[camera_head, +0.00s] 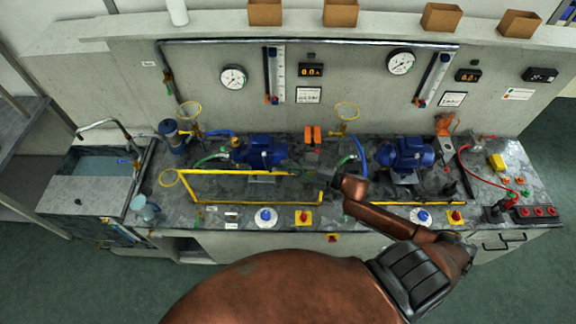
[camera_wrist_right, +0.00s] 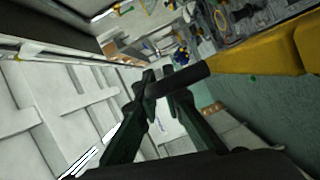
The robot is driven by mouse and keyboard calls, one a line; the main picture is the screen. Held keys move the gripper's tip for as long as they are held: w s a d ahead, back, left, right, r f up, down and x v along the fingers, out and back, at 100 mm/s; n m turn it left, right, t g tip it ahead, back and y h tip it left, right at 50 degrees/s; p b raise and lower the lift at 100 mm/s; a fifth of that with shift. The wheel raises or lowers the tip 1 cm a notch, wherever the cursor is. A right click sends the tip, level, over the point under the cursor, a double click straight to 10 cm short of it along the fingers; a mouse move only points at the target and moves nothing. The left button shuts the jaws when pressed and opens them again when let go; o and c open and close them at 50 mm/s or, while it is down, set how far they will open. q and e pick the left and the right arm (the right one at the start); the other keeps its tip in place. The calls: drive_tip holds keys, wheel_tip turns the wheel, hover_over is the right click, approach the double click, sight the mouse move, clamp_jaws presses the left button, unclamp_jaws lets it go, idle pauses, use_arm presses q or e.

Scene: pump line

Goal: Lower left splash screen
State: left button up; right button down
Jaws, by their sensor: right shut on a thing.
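The left splash screen (camera_head: 258,202) is a yellow frame in front of the left blue pump (camera_head: 259,152). Its upper bar stands above its lower bar, slanting over the front of the bench. My right gripper (camera_head: 308,171) is at the right end of the upper bar, small and dark in the head view. In the right wrist view, my right gripper (camera_wrist_right: 166,86) is shut on a dark round grip (camera_wrist_right: 190,77) at the end of a yellow bar (camera_wrist_right: 265,58). My left gripper is not in view.
A second blue pump (camera_head: 406,154) stands to the right, with a low yellow bar (camera_head: 390,203) in front, partly behind my forearm. Blue and red knobs (camera_head: 265,216) line the bench front. A sink (camera_head: 103,165) is at the left. The back panel holds gauges (camera_head: 233,77).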

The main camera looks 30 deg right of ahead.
sight(292, 195)
drive_tip(key=shift+f, duration=0.15)
wheel_tip(292, 195, down, 22)
drive_tip(key=b, duration=1.5)
drive_tip(key=shift+d+b, duration=0.1)
drive_tip(key=shift+b, duration=0.2)
drive_tip(key=c, duration=2)
unclamp_jaws()
drive_tip(key=shift+c, duration=0.2)
drive_tip(key=v, duration=1.2)
drive_tip(key=shift+r, duration=0.25)
